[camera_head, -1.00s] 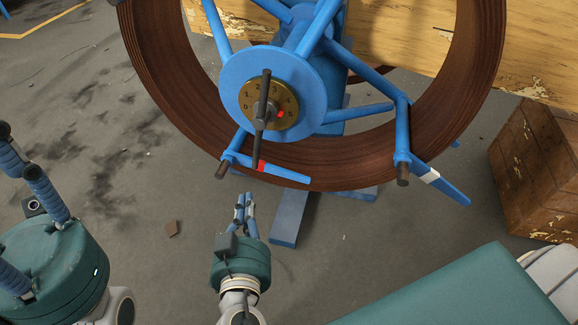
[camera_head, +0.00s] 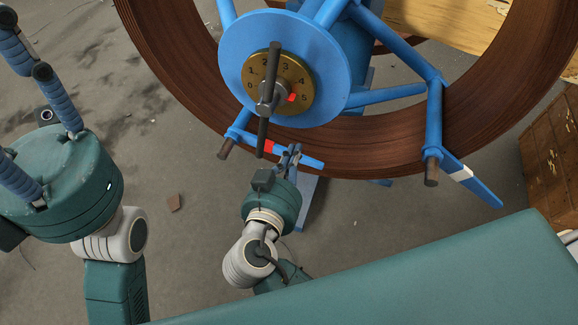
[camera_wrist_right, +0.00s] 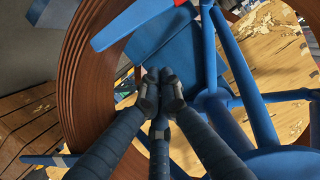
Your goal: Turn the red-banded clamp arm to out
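The red-banded clamp arm (camera_head: 305,159) is a flat blue bar at the lower left of the reel's hub, slanting down to the right from its pivot beside a dark peg. Its red band (camera_head: 268,146) is near the pivot. My right gripper (camera_head: 291,150) overlaps the bar just right of the band in the head view; contact cannot be told. In the right wrist view its fingers (camera_wrist_right: 161,82) are together, with a blue bar (camera_wrist_right: 140,20) above them and nothing seen between them. My left gripper (camera_head: 45,120) is at the left, fingers spread and empty.
A brown coiled pipe (camera_head: 180,75) surrounds the blue hub (camera_head: 235,60), with its numbered brass dial (camera_head: 295,65) and dark crossbar. A white-banded clamp arm (camera_head: 480,186) is at the right. A wooden crate (camera_head: 555,150) stands far right.

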